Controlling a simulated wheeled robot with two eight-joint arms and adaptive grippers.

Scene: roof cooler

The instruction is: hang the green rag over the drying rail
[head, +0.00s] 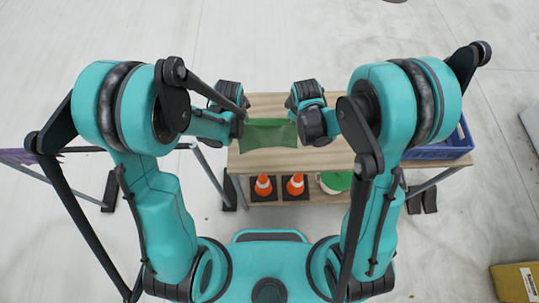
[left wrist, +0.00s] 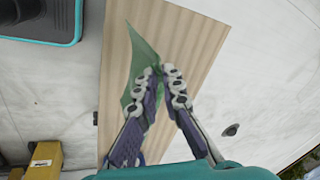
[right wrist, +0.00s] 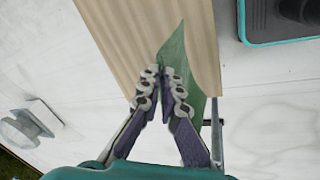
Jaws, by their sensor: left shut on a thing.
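The green rag (head: 268,133) is stretched between my two grippers above the wooden table. My left gripper (head: 243,122) is shut on its left end; the left wrist view shows the rag (left wrist: 143,52) at the fingertips (left wrist: 160,70). My right gripper (head: 297,120) is at its right end; in the right wrist view its fingertips (right wrist: 164,72) are close together on the rag (right wrist: 176,50). The drying rail (head: 170,147) is a grey bar on legs, left of the table and partly hidden by my left arm. The rag is well apart from it.
A purple cloth (head: 17,156) hangs at the rail's left end. The wooden table (head: 330,158) holds a blue crate (head: 440,150) at right. Orange cones (head: 264,186) and a green-topped container (head: 335,182) stand on its lower shelf. A yellow box (head: 516,282) lies lower right.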

